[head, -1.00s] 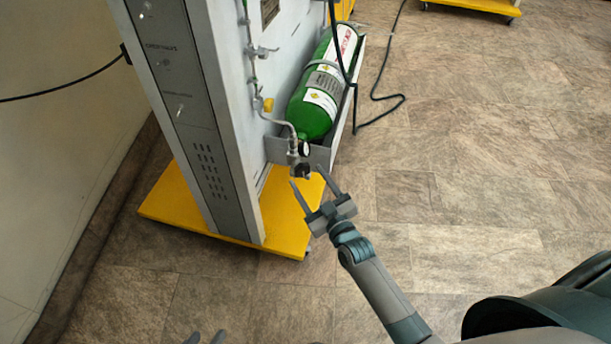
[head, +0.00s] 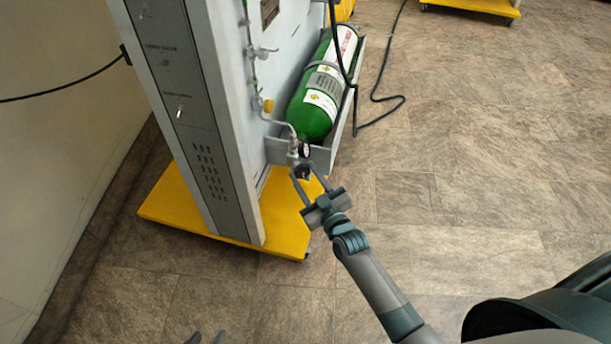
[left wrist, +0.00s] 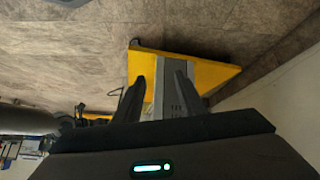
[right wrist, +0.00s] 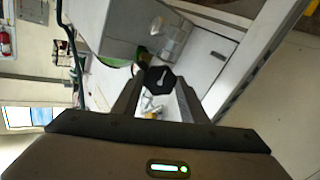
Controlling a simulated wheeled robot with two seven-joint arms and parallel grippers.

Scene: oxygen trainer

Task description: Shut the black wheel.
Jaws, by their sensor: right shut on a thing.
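The black wheel (right wrist: 160,79) shows as a dark knob with a pale mark on its face in the right wrist view, between the fingers. In the head view the wheel (head: 302,172) is small, at the valve end of the green cylinder (head: 314,112). My right gripper (head: 301,172) reaches it from the lower right and is shut on it, one finger on each side. My left gripper (head: 206,338) shows only its fingertips at the bottom edge of the head view. In the left wrist view its two fingers (left wrist: 158,85) are apart with nothing held between them.
The grey cabinet (head: 215,150) stands on a yellow base (head: 285,230) left of the cylinder. A metal pipe with fittings (head: 258,90) runs down its side to the valve. A black hose (head: 385,97) lies on the floor behind.

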